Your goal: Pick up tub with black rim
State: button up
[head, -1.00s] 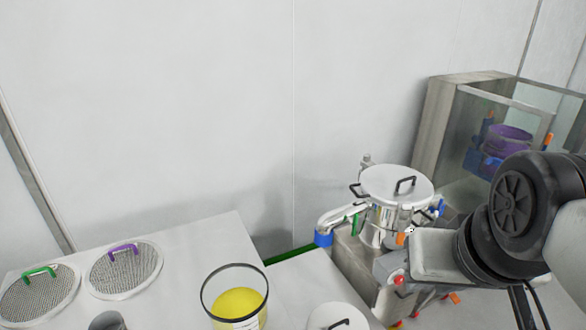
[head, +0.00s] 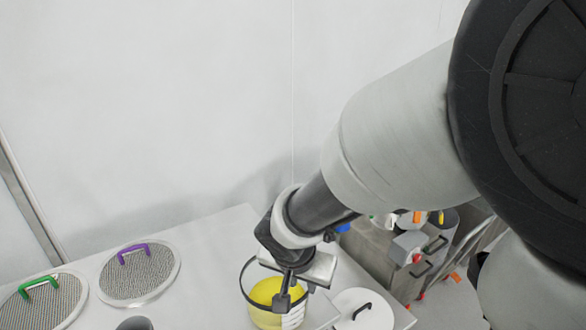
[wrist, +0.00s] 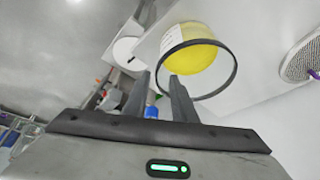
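The tub with the black rim (head: 262,292) stands on the white table. It is clear with yellow contents and a white label. My gripper (head: 287,298) is over the tub's near right side in the head view and hides part of it. In the wrist view, the tub (wrist: 200,55) lies just beyond the fingertips. The two fingers of my gripper (wrist: 160,76) are apart with nothing held between them. The right finger overlaps the lower left of the black rim in the picture; I cannot tell whether it touches.
A white lid with a black handle (head: 362,312) lies right of the tub. Two mesh sieves, one with a purple handle (head: 140,275) and one with a green handle (head: 45,302), lie left. A grey cylinder (head: 135,324) stands at the front edge. Metal equipment (head: 425,255) is at right.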

aim_at(306, 304)
jog(key=b+x, duration=0.1)
jog(key=x, duration=1.1)
jog(key=shift+w, duration=0.15)
grip_shut()
dwell(1.0)
